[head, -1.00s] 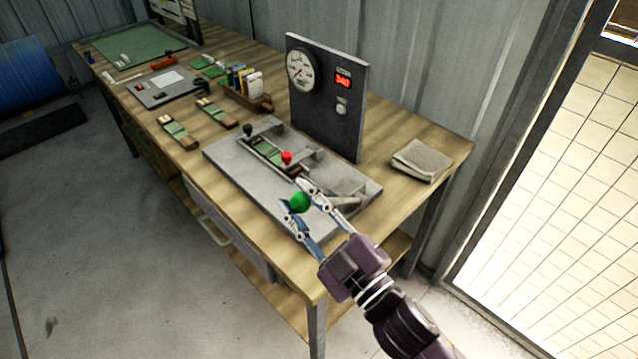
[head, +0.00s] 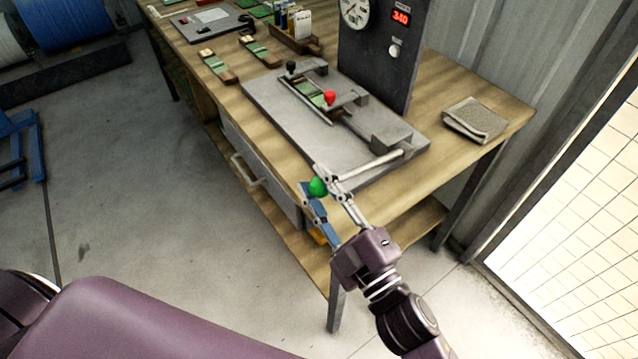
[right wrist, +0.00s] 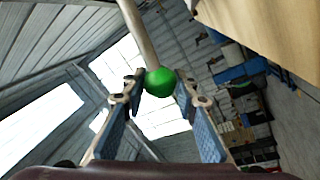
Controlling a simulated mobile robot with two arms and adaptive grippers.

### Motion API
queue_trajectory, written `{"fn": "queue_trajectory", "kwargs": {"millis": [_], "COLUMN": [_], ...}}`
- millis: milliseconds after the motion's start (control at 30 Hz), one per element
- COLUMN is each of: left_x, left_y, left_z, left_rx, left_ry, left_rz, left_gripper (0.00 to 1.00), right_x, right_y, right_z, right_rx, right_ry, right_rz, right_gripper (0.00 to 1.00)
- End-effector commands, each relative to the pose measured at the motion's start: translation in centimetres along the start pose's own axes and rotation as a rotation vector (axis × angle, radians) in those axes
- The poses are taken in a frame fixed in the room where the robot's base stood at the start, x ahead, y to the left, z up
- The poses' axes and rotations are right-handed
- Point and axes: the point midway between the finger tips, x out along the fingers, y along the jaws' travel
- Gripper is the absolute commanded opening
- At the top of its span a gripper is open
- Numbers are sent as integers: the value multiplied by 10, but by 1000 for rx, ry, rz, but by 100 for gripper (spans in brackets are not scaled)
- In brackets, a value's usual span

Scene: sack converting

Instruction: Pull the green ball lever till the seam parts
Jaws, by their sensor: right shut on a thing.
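The green ball (head: 318,187) is on the end of a pale metal lever (head: 368,165) that runs from a grey block (head: 385,136) on the tester's base plate (head: 290,117). My right gripper (head: 318,184) is shut on the green ball, near the table's front edge. In the right wrist view the ball (right wrist: 160,82) sits between the two fingertips, with the lever rod rising behind it. The red knob (head: 330,98) and black knob (head: 291,66) stand over a green strip (head: 308,92) on the plate. Whether its seam has parted is too small to tell. My left gripper is not in view.
An upright panel (head: 385,60) carries a dial gauge (head: 355,12) and a red display (head: 401,18) that reads about 340. A folded grey cloth (head: 475,120) lies to the right. Green strip samples (head: 216,66) lie to the left. A drawer handle (head: 245,170) juts out below.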

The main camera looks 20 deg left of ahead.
Motion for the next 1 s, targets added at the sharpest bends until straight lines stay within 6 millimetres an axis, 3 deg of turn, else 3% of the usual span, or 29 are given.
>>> {"fn": "queue_trajectory", "kwargs": {"millis": [33, 300, 333, 467, 800, 1000], "left_x": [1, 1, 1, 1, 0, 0], "left_y": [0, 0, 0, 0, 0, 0], "left_z": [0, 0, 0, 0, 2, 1], "left_rx": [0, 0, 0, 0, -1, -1], "left_ry": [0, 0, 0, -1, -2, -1], "left_rz": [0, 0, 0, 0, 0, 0], "left_gripper": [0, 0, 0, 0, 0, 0], "right_x": [-2, -3, -3, -3, -4, -28], "right_y": [-8, -10, -10, -9, -5, -6], "right_z": [5, 6, 7, 6, 4, 4], "right_rx": [3, 3, 2, 2, 0, 2], "right_ry": [-11, -15, -15, -14, -9, -10], "right_rz": [-13, -18, -18, -17, -10, -12], "right_gripper": [0, 0, 30, 45, 45, 45]}}
